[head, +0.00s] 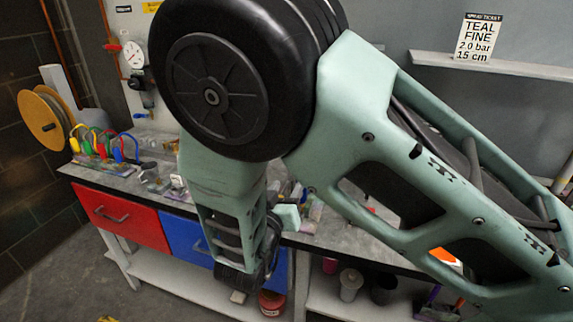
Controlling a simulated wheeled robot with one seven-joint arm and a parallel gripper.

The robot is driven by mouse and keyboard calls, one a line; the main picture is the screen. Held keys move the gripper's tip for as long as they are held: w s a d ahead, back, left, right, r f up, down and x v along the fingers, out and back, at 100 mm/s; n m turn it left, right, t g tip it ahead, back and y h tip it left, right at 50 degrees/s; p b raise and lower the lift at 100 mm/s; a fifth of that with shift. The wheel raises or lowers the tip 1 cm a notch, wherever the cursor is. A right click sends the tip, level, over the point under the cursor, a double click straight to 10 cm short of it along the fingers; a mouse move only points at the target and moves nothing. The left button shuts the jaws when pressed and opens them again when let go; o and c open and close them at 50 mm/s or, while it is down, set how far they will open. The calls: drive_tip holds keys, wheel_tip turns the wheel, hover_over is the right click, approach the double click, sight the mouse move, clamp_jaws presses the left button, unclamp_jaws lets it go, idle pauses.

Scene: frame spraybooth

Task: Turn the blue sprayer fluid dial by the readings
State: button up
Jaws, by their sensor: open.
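A row of small sprayers with coloured loops stands at the left end of the bench. The blue sprayer (127,150) is at the right of the row, beside a red, a green and a yellow one. Its fluid dial is too small to make out. A round white gauge (134,55) with a red part at its left is on the back panel; its reading is not legible. The spray ticket (477,37) reads "TEAL FINE 2.0 bar 15 cm". My arm fills the middle, its wrist hanging at the bench's front edge. My gripper's fingers are not visible.
The grey bench top (335,238) holds small clutter, partly hidden by my arm. A red drawer (120,214) and a blue drawer (190,243) are below it. Tins and cups stand on the lower shelf (180,292). A yellow reel (40,120) is at left.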

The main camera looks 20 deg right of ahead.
drive_tip(key=p+x, duration=0.1)
drive_tip(key=x, duration=0.5)
drive_tip(key=shift+w+d+p, duration=0.25)
drive_tip(key=shift+w+p, duration=0.05)
clamp_jaws()
